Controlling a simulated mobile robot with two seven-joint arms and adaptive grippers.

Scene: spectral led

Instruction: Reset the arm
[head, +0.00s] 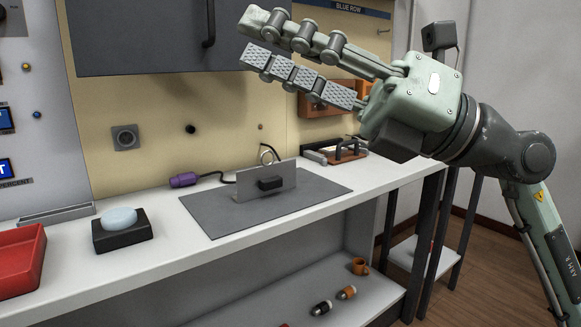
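My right gripper (254,38) is in the upper right of the head view, raised above the bench and pointing to the left. Its two jointed fingers are apart with nothing between them, and the ridged pads of the lower finger show. The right arm comes in from the right edge, bent at a dark joint. My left gripper and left arm are not in view.
A white bench (80,262) runs below, with a grey mat (225,215), an upright metal plate (283,183), a pale blue disc on a black block (122,238) and a red tray (36,262). A dark cabinet (140,35) hangs behind the gripper.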

